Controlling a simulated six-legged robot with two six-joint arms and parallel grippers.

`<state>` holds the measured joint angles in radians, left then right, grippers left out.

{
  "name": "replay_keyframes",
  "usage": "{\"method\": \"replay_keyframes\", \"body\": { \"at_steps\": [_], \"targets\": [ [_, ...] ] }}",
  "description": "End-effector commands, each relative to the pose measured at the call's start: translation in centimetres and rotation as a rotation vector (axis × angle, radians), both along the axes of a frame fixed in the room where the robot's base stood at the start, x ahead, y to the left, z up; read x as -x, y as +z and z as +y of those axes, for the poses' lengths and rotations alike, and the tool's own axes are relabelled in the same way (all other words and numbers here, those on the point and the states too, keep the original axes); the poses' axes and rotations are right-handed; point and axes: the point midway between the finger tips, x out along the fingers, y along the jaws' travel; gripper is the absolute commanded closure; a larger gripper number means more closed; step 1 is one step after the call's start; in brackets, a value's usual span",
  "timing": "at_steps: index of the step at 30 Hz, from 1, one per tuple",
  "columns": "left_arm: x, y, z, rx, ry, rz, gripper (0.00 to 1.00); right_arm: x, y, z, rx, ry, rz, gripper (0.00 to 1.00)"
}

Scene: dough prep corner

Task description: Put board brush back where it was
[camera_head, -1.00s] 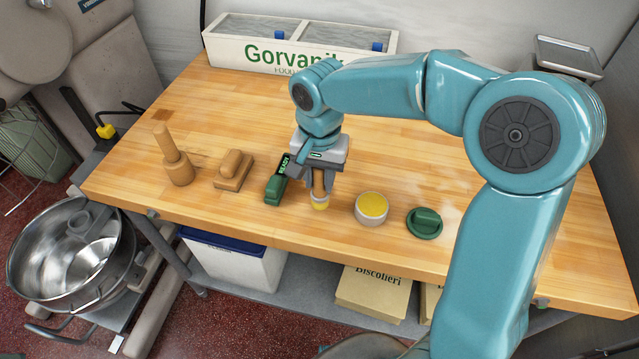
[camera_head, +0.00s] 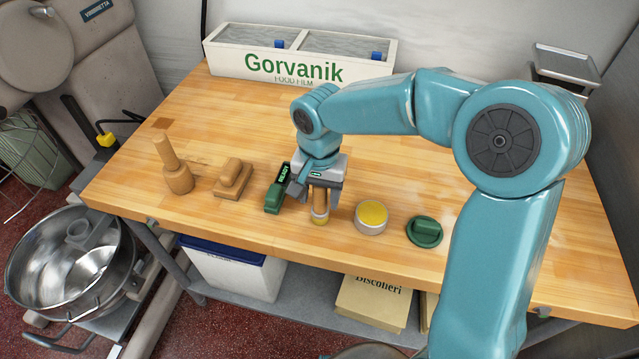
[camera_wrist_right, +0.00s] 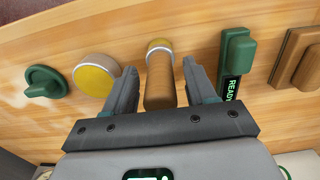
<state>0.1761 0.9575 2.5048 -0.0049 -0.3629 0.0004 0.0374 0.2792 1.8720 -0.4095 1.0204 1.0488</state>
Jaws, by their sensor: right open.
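My right gripper (camera_head: 320,203) is open, with its fingers on either side of an upright wooden-handled tool (camera_head: 319,216) with a pale and yellow ringed end on the table. In the right wrist view the tool's handle (camera_wrist_right: 160,82) lies between the spread fingers (camera_wrist_right: 163,85), with gaps at both sides. A wooden block with a raised grip (camera_head: 232,179) stands further left, clear of the gripper. I cannot tell for certain which of these is the board brush. My left gripper is out of view.
A green device with a lit READY display (camera_head: 275,196) stands close left of the gripper. A yellow-topped tin (camera_head: 371,217) and a green knobbed disc (camera_head: 424,232) are right. A wooden pestle-like tool (camera_head: 177,176) is far left.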

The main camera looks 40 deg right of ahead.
Motion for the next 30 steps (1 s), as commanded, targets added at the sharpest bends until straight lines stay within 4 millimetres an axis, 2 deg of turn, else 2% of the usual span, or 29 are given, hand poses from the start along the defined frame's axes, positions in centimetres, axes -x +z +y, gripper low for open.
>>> {"method": "replay_keyframes", "body": {
  "at_steps": [5,12,16,21,30],
  "targets": [
    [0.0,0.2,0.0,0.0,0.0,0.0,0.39,-0.2,3.0,0.0,0.0,0.0,-0.008,0.44],
    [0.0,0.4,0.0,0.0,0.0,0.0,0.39,-0.1,8.7,0.0,-0.001,-0.001,-0.006,0.44],
    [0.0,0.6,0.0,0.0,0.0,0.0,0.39,-0.1,10.8,0.0,0.0,0.0,-0.004,0.44],
    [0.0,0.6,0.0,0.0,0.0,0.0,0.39,-0.1,12.1,0.0,0.0,0.001,-0.001,0.44],
    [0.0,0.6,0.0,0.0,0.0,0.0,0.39,0.0,12.2,0.0,0.0,0.0,0.0,0.44]
  ]
}}
